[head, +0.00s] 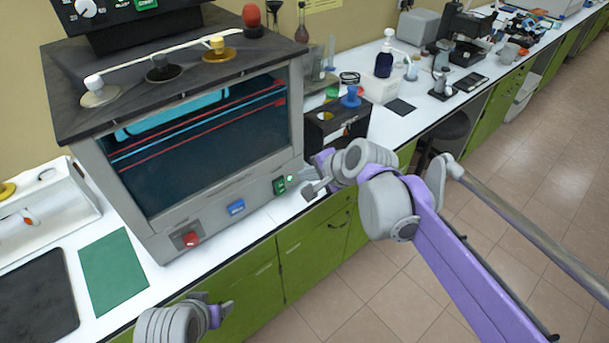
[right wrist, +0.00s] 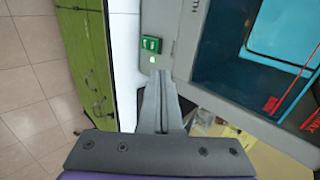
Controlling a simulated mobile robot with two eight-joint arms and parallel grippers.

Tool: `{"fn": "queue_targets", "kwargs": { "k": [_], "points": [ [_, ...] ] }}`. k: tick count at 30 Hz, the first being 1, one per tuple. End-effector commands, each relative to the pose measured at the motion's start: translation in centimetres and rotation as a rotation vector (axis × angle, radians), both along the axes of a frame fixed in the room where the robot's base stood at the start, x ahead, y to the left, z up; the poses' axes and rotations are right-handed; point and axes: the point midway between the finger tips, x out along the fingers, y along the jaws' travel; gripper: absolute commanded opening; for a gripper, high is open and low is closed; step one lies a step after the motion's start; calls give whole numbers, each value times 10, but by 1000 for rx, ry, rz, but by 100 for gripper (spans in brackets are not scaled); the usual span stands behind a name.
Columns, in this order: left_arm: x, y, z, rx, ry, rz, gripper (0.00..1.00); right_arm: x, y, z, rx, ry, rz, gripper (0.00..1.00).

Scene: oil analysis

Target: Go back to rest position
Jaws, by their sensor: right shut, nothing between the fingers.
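My right gripper (head: 308,191) is shut and empty. It is in front of the lower right corner of a grey box-shaped machine (head: 207,218), close to a green switch (head: 279,186). In the right wrist view its fingers (right wrist: 157,78) lie together, with their tips just below the green switch (right wrist: 151,44) and a lit green light (right wrist: 153,60). I cannot tell whether they touch the panel. My left gripper (head: 222,309) is low at the bottom left, in front of the green cabinets; its finger opening is unclear.
The machine has a dark window (head: 200,150), a blue button (head: 236,207) and a red button (head: 190,239). A green mat (head: 113,270) and a black mat (head: 38,300) lie on the white bench. Bottles and instruments stand farther right. The tiled floor (head: 365,310) is open in front.

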Motion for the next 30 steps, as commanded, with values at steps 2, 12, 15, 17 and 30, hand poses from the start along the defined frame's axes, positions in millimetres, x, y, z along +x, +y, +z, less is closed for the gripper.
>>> {"fn": "queue_targets", "kwargs": {
  "k": [2,12,15,17,30],
  "points": [
    [0,0,0,0,0,0,68,0,0,0,0,0,0,0],
    [0,0,0,0,0,0,68,-2,-1,-1,-9,-2,6,0],
    [0,0,0,0,0,0,68,-20,-12,-7,-75,-18,44,0],
    [0,0,0,0,0,0,68,-40,-25,-15,-152,-33,91,0],
    [0,0,0,0,0,0,68,-223,-131,-120,-845,-69,601,0]
  ]
}}
